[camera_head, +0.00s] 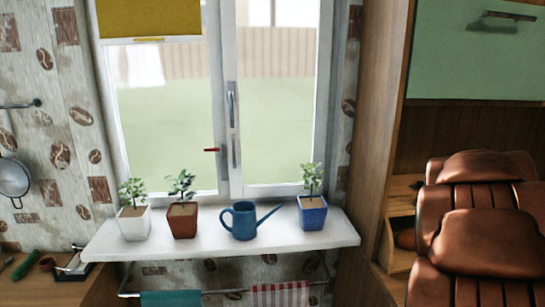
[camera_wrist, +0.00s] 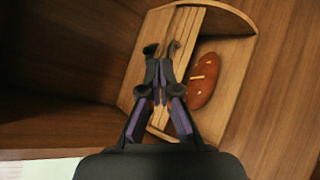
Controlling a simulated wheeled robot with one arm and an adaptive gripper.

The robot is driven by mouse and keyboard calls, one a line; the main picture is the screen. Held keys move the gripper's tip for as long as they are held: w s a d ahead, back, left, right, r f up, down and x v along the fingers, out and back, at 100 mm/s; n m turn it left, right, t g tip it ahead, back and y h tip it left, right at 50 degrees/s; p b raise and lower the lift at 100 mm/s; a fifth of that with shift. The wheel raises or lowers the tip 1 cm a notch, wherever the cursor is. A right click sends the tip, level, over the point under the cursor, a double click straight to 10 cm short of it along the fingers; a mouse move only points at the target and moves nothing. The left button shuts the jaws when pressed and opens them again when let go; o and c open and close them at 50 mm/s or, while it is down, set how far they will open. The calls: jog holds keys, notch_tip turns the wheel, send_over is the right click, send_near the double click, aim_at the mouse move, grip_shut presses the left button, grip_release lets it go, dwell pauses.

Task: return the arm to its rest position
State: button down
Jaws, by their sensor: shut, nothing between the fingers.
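My gripper (camera_wrist: 162,50) shows in the wrist view with its dark fingers drawn together and nothing held. It points toward a wooden bread box with a curved side (camera_wrist: 240,65). A brown loaf (camera_wrist: 204,82) lies inside the box, to the right of the fingers. I cannot tell how far the fingers are from the box. In the head view my copper-coloured arm fills the right side, and my gripper is hidden there.
In the head view the bread box (camera_head: 398,250) stands in a wooden cabinet (camera_head: 372,130) beside my arm. A white sill (camera_head: 280,239) holds three potted plants and a blue watering can (camera_head: 244,222). Towels hang below. A green cabinet door (camera_head: 475,60) is above my arm.

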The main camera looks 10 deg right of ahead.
jog(key=s+a+f+m+g+y, duration=0.3)
jog(key=s+a+f+m+g, duration=0.1)
jog(key=s+a, duration=0.7)
jog(key=s+a+f+m+g+y+p, duration=0.1)
jog(key=s+a+f+m+g+y, duration=0.2)
jog(key=s+a+f+m, duration=0.4)
jog(key=s+a+f+m+g+y, duration=0.3)
jog(key=s+a+f+m, duration=0.3)
jog(key=s+a, duration=0.9)
jog(key=a+f+g, duration=0.1)
jog(key=a, duration=0.8)
jog(key=shift+a+f+g+y, duration=0.25)
jog(key=shift+f+g+y, duration=0.05)
jog(key=shift+f+y, duration=0.1)
